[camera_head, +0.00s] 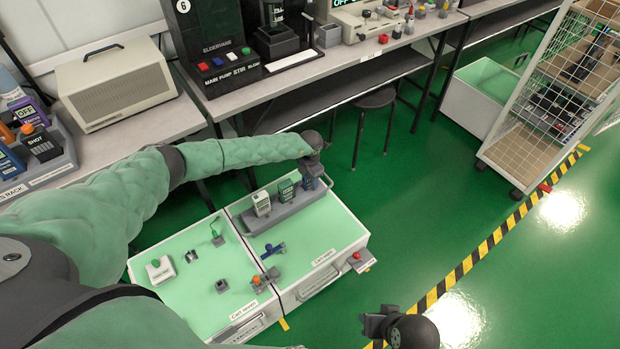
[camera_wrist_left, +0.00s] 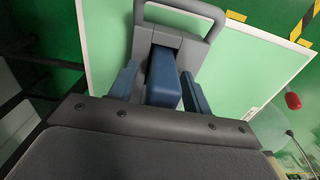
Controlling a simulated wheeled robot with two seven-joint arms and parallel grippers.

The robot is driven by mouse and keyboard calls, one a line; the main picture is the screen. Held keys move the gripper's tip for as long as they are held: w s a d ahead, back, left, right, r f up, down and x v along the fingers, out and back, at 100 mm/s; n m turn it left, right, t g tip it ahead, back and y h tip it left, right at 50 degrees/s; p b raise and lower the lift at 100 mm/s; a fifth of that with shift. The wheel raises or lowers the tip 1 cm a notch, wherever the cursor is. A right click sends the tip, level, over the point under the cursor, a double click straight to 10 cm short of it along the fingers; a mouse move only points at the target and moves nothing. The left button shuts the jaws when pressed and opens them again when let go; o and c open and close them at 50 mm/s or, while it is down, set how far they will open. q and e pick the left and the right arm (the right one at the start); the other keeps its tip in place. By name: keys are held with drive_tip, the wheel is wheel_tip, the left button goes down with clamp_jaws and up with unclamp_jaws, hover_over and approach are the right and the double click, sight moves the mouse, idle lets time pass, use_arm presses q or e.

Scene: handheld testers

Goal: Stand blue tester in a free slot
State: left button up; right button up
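A blue tester (camera_head: 308,184) stands upright at the right end of a grey carrier (camera_head: 271,218) on the cart, beside a green tester (camera_head: 287,190) and a white tester (camera_head: 262,203). My left gripper (camera_head: 313,172) is right above the blue tester and partly hides it. In the left wrist view the blue tester (camera_wrist_left: 163,78) is between the fingers of my left gripper (camera_wrist_left: 162,88), with a gap showing on its left side. A rack (camera_head: 52,169) on the left bench holds several testers. My right gripper (camera_head: 374,326) is low in the head view; its fingers are unclear.
The cart top (camera_head: 185,290) carries several small parts. A beige case (camera_head: 116,84) stands on the left bench. The back bench holds a pump tester (camera_head: 228,68). A stool (camera_head: 376,98) stands under that bench.

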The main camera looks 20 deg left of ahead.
use_arm(q)
wheel_tip(320, 180, up, 8)
drive_tip(key=shift+f, duration=0.1)
idle(0.6)
idle(0.4)
